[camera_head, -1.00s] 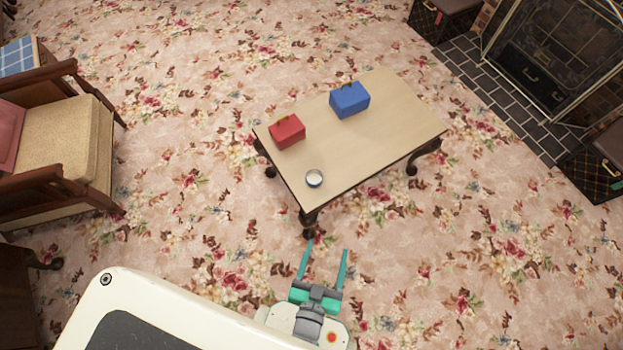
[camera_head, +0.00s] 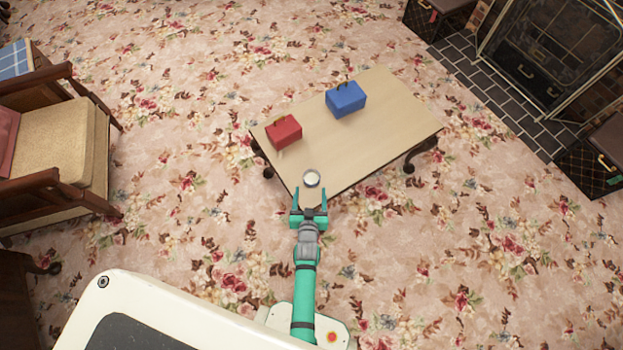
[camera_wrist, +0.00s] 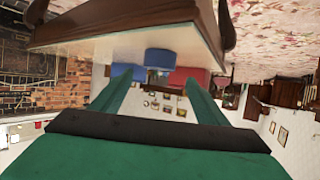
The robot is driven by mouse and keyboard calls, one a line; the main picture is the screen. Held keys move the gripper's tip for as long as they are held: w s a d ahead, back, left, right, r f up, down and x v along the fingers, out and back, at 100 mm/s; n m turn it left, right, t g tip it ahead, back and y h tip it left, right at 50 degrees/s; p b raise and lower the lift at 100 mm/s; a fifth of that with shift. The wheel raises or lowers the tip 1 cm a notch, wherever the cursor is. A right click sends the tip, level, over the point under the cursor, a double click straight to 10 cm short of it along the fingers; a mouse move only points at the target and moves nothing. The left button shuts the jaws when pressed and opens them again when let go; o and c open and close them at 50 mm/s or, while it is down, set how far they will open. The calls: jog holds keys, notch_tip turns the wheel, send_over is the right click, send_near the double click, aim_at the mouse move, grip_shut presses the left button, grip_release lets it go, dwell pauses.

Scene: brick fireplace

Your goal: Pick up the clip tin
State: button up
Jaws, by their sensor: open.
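The clip tin appears to be the small round container (camera_head: 311,178) with a pale top, on the near corner of the wooden table (camera_head: 385,140). My gripper (camera_head: 310,190) is open and empty, its two teal fingers pointing at the tin from the table's near edge. The tin lies just beyond the fingertips, roughly centred between them, with no contact visible. In the wrist view, which is upside down, a small bluish-grey shape that looks like the tin (camera_wrist: 160,58) shows between the fingers, beneath the inverted tabletop.
A red box (camera_head: 284,132) and a blue box (camera_head: 346,98), both with handles, stand farther back on the table. An armchair (camera_head: 55,140) is at left, and a fireplace (camera_head: 550,60) at upper right. Open floral carpet surrounds the table.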

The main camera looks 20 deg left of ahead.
aim_at(312, 172)
jog(key=shift+x, duration=4.55)
jog(key=shift+d, duration=0.1)
jog(key=c, duration=1.1)
jog(key=shift+r, duration=0.1)
